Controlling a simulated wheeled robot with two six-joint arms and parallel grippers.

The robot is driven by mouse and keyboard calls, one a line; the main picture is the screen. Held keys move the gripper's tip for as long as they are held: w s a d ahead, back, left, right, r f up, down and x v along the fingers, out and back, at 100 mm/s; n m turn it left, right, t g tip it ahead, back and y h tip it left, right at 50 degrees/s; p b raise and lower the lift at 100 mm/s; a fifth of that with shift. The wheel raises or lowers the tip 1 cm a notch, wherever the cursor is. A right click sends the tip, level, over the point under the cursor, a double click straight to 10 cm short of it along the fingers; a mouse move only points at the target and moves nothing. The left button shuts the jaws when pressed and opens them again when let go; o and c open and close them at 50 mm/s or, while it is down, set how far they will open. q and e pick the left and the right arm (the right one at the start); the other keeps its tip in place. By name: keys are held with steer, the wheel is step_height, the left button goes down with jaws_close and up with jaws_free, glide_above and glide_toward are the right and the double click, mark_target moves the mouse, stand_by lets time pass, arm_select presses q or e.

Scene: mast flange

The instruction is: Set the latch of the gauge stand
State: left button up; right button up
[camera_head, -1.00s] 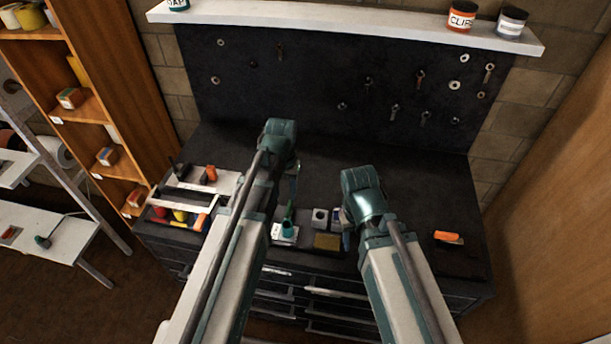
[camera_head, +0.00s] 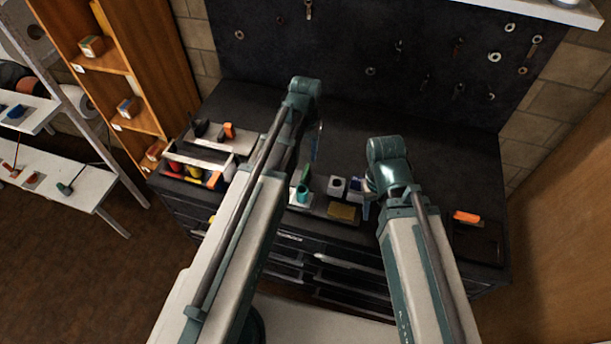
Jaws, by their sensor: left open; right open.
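A small teal cylinder with a green upright part stands on a white base (camera_head: 298,204) near the bench's front edge, between my arms. It may be the gauge stand; I cannot make out a latch. My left gripper (camera_head: 317,143) points down above the bench, behind and above that piece, and is mostly hidden by my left arm. My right gripper (camera_head: 367,190) is low over the bench, right of the small parts and partly hidden by its own wrist. Both are open, and I see nothing held.
A grey block with a hole (camera_head: 336,187) and a yellowish pad (camera_head: 341,212) lie between the arms. An orange-handled item (camera_head: 466,217) lies at right. The rear bench (camera_head: 350,115) is clear.

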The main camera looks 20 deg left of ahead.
mark_target(305, 171)
arm_select(q)
step_height(305, 171, down, 9)
steer(key=b, duration=0.8)
steer(key=shift+f, duration=0.1)
arm_select(e)
step_height(305, 171, down, 9)
steer(key=shift+f, duration=0.15)
arm_select(q)
jaws_close()
